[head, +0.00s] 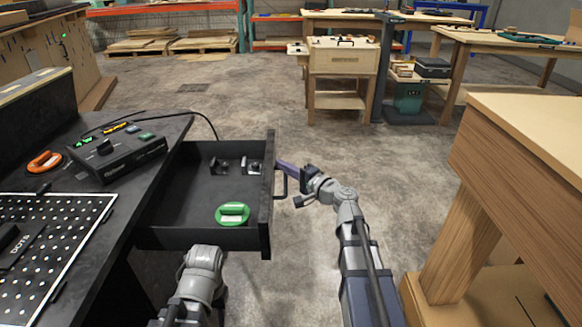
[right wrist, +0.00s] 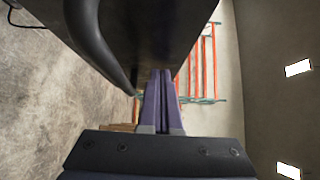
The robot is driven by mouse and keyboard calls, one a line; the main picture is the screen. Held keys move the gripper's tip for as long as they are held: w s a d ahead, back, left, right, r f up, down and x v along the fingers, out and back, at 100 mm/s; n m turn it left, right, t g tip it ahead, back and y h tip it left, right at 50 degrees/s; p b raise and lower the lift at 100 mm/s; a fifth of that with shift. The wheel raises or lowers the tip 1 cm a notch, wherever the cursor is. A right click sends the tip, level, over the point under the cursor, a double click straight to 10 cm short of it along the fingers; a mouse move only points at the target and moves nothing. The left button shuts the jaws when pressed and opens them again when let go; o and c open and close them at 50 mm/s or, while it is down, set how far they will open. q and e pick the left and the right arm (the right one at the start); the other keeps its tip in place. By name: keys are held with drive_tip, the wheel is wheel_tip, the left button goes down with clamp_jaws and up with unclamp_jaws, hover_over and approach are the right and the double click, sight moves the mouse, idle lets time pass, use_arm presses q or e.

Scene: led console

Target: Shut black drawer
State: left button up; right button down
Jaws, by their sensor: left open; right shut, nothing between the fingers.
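The black drawer (head: 178,205) is pulled out of the black workbench, and its front panel (head: 266,210) faces right. Its dark bar handle (head: 283,183) sits on the outer face of that panel. My right gripper (head: 283,166) is shut and empty, with its purple fingers at the far part of the front panel by the handle. In the right wrist view the shut fingers (right wrist: 160,100) point along the dark panel, with the handle (right wrist: 95,45) to their left. I cannot tell whether they touch. My left arm shows at the drawer's near side, but its gripper is hidden.
A green round-based object (head: 233,213) and two small black fittings (head: 220,166) lie in the drawer. A console with lit displays (head: 117,152), an orange ring-shaped object (head: 44,161) and a perforated board (head: 50,240) are on the bench. A wooden table (head: 530,130) stands right.

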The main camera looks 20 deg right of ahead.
drive_tip(key=shift+a, duration=0.15)
drive_tip(key=w+a, duration=0.3)
drive_tip(key=a, duration=0.7)
drive_tip(key=w+a, duration=0.3)
drive_tip(key=a, duration=0.7)
drive_tip(key=w+a, duration=0.3)
drive_tip(key=a, duration=0.8)
drive_tip(key=shift+a, duration=0.1)
drive_tip(key=shift+s+d, duration=0.2)
drive_tip(key=shift+d, duration=0.5)
drive_tip(key=shift+s+d, duration=0.25)
drive_tip(key=shift+d, duration=0.4)
drive_tip(key=shift+s+d, duration=0.2)
drive_tip(key=shift+d, duration=0.4)
drive_tip(key=v, duration=0.9)
drive_tip(key=shift+s+d, duration=0.2)
drive_tip(key=shift+s, duration=0.15)
use_arm(q)
drive_tip(key=shift+d, duration=0.55)
